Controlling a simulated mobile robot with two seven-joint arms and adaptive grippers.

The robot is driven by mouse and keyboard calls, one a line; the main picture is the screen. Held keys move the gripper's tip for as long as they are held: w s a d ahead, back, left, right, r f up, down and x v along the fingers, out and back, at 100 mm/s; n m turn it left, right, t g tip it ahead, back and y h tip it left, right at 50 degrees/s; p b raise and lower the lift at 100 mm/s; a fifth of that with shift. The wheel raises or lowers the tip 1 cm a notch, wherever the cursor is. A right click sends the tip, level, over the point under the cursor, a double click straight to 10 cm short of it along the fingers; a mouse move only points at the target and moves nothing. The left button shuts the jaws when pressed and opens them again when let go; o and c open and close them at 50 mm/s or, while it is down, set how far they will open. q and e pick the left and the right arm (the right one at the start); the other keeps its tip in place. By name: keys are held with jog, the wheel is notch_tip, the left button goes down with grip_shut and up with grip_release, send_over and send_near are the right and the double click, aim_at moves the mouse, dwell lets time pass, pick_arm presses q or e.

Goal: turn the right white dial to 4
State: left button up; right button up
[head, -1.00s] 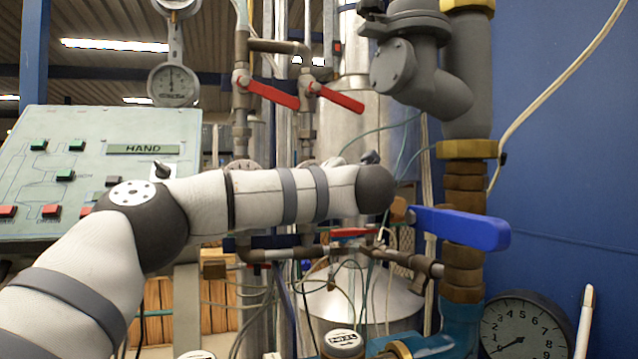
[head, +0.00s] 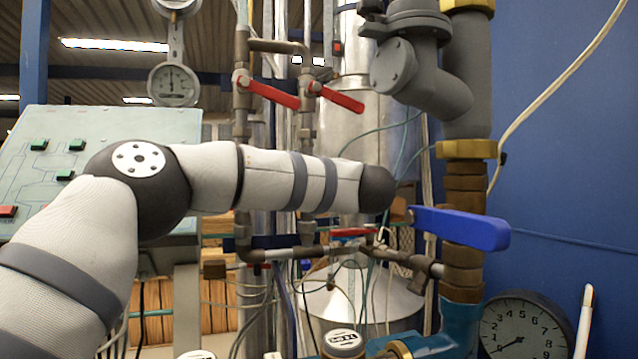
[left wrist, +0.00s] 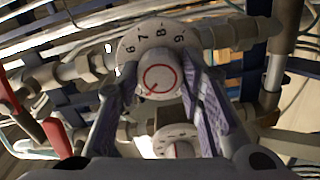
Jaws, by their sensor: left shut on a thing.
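In the left wrist view, a white dial (left wrist: 160,69) with black numbers carries a round white knob marked in red. The numbers 6, 7, 8 and 9 can be read along its upper rim. My left gripper (left wrist: 161,85) has its purple-padded fingers on both sides of this knob and is shut on it. A second white dial (left wrist: 176,139) shows below, partly hidden by the gripper. In the head view my left arm covers the dials and the gripper itself is hidden. The right gripper is not in view.
Red valve levers (head: 272,94) sit above my arm. A blue lever (head: 460,228) on the brown pipe lies close to the right of my arm. A pale panel (head: 60,150) stands behind at left. A black gauge (head: 522,328) is at lower right.

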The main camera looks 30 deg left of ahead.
pick_arm(q)
jog(key=m, duration=0.5)
jog(key=shift+m, duration=0.4)
dwell(0.4)
jog(key=o, duration=1.2)
jog(key=shift+c, duration=0.2)
jog(key=v, duration=0.7)
jog(key=shift+s+d, duration=0.1)
jog(key=shift+s, duration=0.05)
